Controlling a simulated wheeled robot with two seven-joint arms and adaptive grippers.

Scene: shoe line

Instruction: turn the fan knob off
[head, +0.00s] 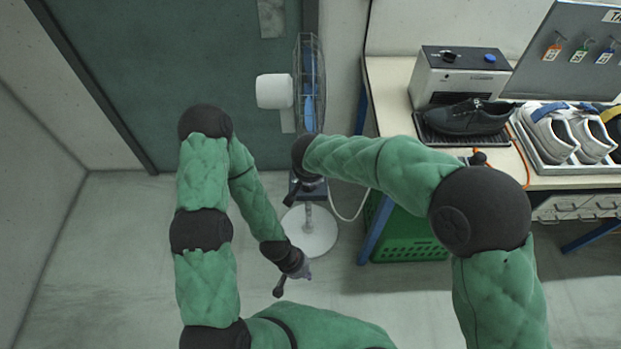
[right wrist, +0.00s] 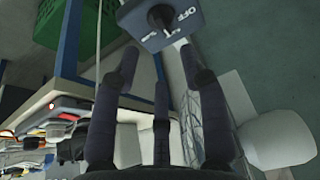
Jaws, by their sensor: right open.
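The pedestal fan (head: 308,95) stands upright before the green door, with a white motor housing (head: 274,91) and a round white base (head: 309,232). In the head view my right gripper (head: 299,185) is at the fan's pole and hides part of the box. My left gripper (head: 283,284) hangs low near the base; its fingers are unclear.
A workbench (head: 388,95) stands on the right with a machine (head: 459,75), a black shoe (head: 468,117) and a tray of white shoes (head: 560,155). A green crate (head: 410,240) is under it. A white cable (head: 350,212) runs beside the fan. The floor at left is clear.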

